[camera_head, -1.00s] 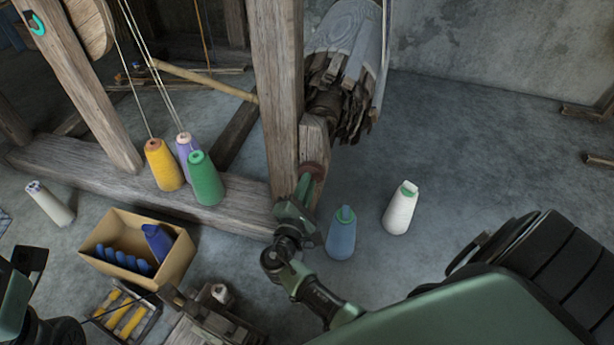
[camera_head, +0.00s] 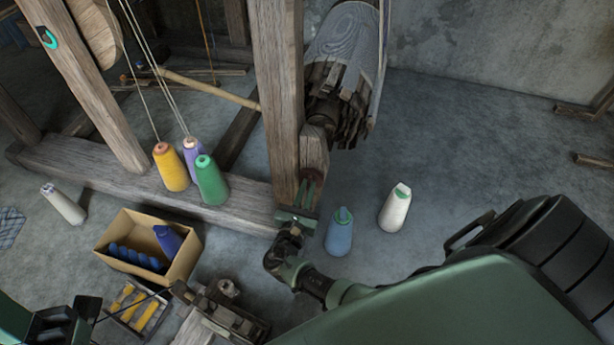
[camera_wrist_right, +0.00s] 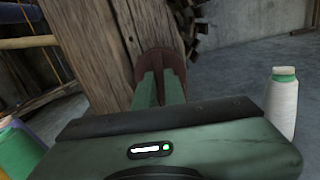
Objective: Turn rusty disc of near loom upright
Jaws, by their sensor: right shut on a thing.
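The rusty disc (camera_wrist_right: 152,60), dark red-brown, sits on the side of the near loom's wooden post (camera_head: 283,110), low down. In the head view it is small and partly covered by my fingers. My right gripper (camera_head: 307,192) is shut on the disc; in the right wrist view its two green fingers (camera_wrist_right: 160,86) reach up to either side of the disc's lower part. The fingers hide part of the disc, and its exact tilt is hard to tell. A dark part of my left arm or gripper (camera_head: 68,322) shows at the bottom left, its jaws unclear.
A blue cone (camera_head: 339,233) and a white cone (camera_head: 395,208) stand on the floor right of my right gripper. Yellow, purple and green cones (camera_head: 211,181) stand on the loom's base beam (camera_head: 90,165). A cardboard box (camera_head: 177,267) lies left.

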